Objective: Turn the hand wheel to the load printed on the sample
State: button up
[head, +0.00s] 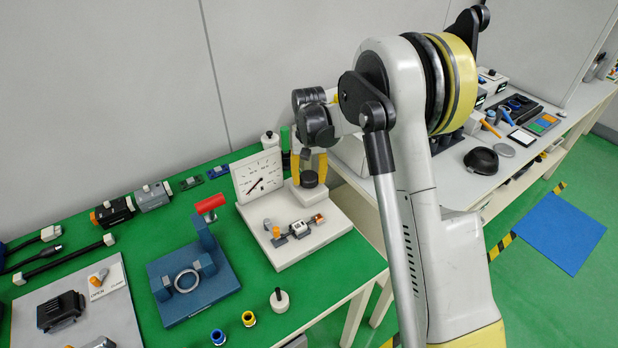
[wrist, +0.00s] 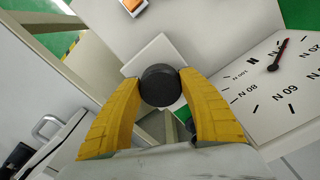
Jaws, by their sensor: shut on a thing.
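The hand wheel (head: 309,180) is a round black knob on a white block at the right end of the white tester base. My gripper (wrist: 160,82) has its two yellow fingers shut on opposite sides of the knob, which also shows in the wrist view (wrist: 159,88). The white dial (head: 258,175) stands beside it, marked in N. In the wrist view the dial (wrist: 285,95) appears upside down, with its red-tipped needle pointing towards the low end of the scale, near 20 N or below. The sample (head: 299,228), grey-white with orange ends, lies on the base (head: 285,258). Its print is unreadable.
A blue fixture (head: 205,303) with a red handle (head: 210,203) stands left of the tester. A white peg with a black top (head: 279,300) and small rings are at the front of the green table. A second white bench (head: 455,185) lies behind my arm.

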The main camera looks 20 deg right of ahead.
aim_at(309, 176)
dwell(0.3)
jog(key=o, duration=1.2)
notch_tip(309, 176, up, 12)
